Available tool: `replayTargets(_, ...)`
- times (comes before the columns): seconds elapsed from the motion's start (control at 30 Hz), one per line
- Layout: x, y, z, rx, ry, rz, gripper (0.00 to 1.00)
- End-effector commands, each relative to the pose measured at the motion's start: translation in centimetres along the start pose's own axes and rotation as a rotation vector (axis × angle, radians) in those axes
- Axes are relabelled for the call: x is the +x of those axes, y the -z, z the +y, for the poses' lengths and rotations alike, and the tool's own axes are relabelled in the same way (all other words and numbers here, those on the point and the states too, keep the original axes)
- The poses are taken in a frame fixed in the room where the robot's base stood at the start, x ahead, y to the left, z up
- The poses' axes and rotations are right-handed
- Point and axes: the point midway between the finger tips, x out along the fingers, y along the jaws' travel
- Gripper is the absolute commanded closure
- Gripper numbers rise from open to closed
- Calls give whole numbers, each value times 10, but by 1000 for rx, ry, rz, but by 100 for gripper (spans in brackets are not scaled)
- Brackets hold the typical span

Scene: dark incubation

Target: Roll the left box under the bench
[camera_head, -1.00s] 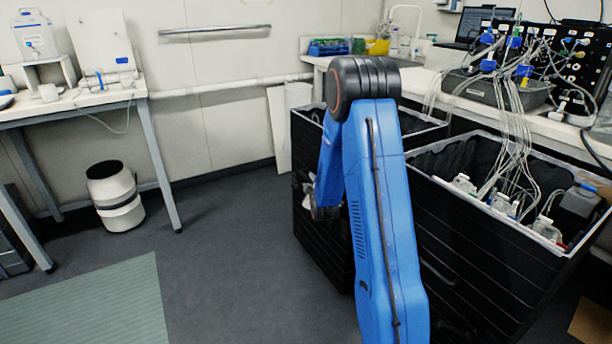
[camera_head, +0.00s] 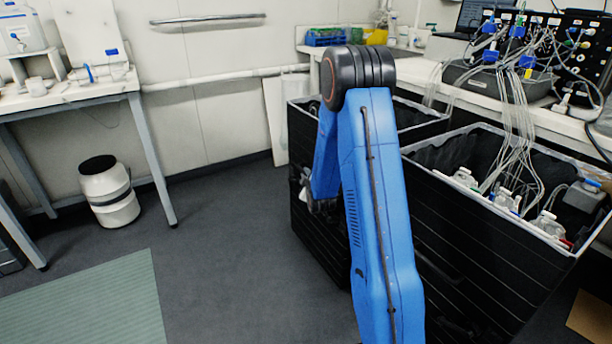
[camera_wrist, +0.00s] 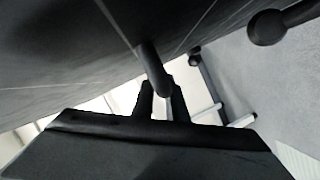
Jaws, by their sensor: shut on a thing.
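The left box (camera_head: 322,245) is a tall black crate with a pale rim, partly hidden behind my blue arm in the head view. It stands in front of the bench (camera_head: 425,76), left of a second black box. My gripper (camera_head: 322,207) is low at the left box's left side, small and dark in the head view. In the wrist view my gripper (camera_wrist: 160,92) is shut on a dark rounded bar, apparently the box's handle (camera_wrist: 152,62), beside the dark box wall. The grip itself is partly hidden.
The right box (camera_head: 480,235) holds bottles with tubes running up to equipment on the bench. A white bin (camera_head: 108,192) stands by the left table (camera_head: 75,98). A green mat (camera_head: 85,305) lies at front left. Grey floor (camera_head: 225,235) between is clear.

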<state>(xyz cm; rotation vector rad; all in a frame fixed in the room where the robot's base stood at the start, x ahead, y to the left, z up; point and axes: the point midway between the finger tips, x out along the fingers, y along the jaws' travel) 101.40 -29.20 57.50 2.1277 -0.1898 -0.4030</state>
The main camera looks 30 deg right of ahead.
Motion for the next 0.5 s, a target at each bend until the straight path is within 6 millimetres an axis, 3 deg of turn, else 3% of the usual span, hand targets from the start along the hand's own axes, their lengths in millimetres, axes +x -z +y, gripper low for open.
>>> replayTargets(0.27,5,-14,10,0,-2,-3,100)
replayTargets(0.5,17,-44,31,1,-3,-5,100)
